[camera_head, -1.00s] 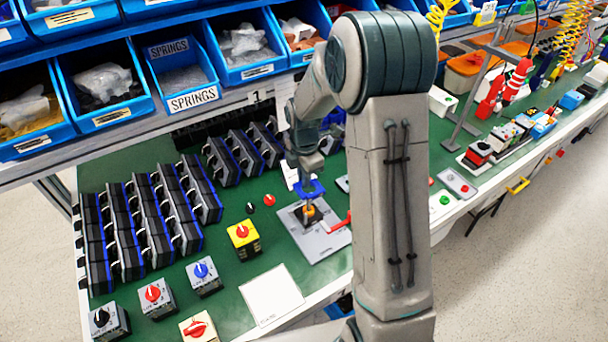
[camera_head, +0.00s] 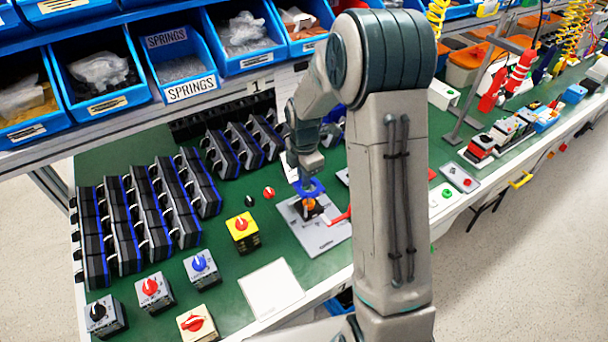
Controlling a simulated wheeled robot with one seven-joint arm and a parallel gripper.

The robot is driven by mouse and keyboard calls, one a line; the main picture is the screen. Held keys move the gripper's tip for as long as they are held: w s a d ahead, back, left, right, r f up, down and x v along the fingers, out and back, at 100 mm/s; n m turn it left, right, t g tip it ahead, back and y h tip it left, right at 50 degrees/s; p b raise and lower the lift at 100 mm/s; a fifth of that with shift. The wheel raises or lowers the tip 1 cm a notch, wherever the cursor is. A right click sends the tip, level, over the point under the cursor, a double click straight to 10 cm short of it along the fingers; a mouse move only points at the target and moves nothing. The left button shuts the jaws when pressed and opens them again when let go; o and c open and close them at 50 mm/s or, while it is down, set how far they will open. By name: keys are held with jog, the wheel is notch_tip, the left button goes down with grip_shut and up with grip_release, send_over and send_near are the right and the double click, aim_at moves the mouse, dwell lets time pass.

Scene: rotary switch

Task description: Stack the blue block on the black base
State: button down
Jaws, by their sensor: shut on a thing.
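My gripper (camera_head: 310,198) hangs at the end of my arm over the grey plate (camera_head: 322,240) on the green bench. A bright blue piece (camera_head: 311,187) shows at the end of the arm; I take it as the blue block held in the jaws, but the jaws are too small to make out. An orange part (camera_head: 309,205) shows just below it. The black base (camera_head: 316,213) is on the plate below these parts. Whether the blue piece touches anything beneath it cannot be told.
A red clamp handle (camera_head: 341,215) sits at the plate's right side. A yellow switch box (camera_head: 242,232) and several grey switch boxes (camera_head: 203,267) stand at the front left. Rows of black modules (camera_head: 135,215) fill the left. A white square (camera_head: 270,289) lies on open bench in front.

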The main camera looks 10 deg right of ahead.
jog(key=shift+f+b, duration=1.2)
jog(key=shift+f, duration=0.5)
jog(key=c, duration=1.4)
grip_release()
jog(key=shift+w, duration=0.1)
jog(key=shift+c, duration=0.2)
notch_tip(320, 180, up, 14)
jog(key=s+r+m+t, duration=0.1)
jog(key=s+r+m, duration=0.1)
jog(key=s+m, duration=0.8)
jog(key=s+r+m+t, duration=0.1)
jog(key=s+m+t, duration=0.1)
jog(key=s+m, duration=0.9)
jog(key=s, duration=0.2)
jog(key=shift+s+d+r+m+b, duration=0.3)
jog(key=shift+s+d+r, duration=0.05)
jog(key=shift+s+r, duration=0.05)
